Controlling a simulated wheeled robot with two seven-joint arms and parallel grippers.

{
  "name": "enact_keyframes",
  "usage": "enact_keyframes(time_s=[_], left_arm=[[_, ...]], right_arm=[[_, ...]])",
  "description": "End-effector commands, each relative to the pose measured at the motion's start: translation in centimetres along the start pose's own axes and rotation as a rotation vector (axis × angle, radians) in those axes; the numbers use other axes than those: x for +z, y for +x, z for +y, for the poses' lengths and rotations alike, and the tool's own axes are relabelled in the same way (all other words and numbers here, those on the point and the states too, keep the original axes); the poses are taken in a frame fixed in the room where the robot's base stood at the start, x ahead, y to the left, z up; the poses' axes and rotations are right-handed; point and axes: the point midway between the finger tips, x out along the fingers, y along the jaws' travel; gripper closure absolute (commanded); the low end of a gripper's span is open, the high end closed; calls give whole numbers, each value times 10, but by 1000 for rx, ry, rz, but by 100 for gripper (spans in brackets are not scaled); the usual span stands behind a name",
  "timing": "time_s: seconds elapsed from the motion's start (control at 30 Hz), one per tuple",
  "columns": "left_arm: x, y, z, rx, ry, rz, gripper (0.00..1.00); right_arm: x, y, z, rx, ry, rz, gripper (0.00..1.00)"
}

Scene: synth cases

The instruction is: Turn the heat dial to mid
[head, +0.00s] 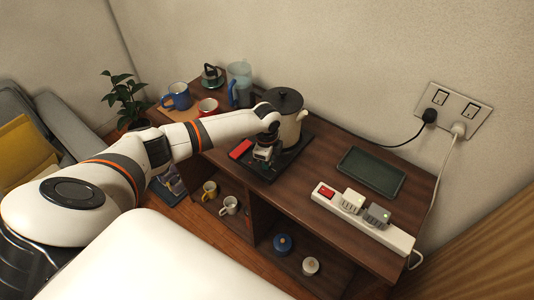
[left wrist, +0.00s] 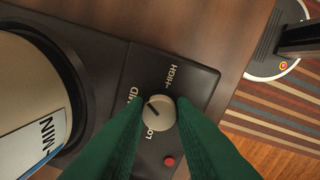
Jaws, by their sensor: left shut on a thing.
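The heat dial (left wrist: 160,115) is a round beige knob with a dark pointer line, on a black panel (left wrist: 200,80) marked LOW, MID and HIGH. The pointer slants to the upper left in the left wrist view, roughly toward MID, whose label is partly hidden by a finger. My left gripper (left wrist: 152,108) has its green fingers on either side of the dial, shut on it. In the head view my left gripper (head: 263,153) is at the front of the black base (head: 291,158), and the dial is hidden. My right gripper is not in view.
A cream kettle with a black lid (head: 284,100) stands on the base behind my gripper. A red block (head: 240,149) lies to the left. A dark green tray (head: 371,172) and a power strip (head: 392,236) are to the right. Mugs and a clear jug stand at the back left.

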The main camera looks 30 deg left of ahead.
Motion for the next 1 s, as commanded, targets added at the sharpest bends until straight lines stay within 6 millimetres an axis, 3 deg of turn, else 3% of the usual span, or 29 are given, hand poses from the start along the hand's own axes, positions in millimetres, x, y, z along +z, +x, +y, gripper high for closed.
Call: enact_keyframes(time_s=[0.1,0.5,1.0], left_arm=[[1,-4,0,-1,-110,4,100],[0,-3,0,1,-424,18,100],[0,-1,1,3,-572,22,100]], right_arm=[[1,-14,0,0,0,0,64],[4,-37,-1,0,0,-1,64],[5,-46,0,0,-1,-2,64]])
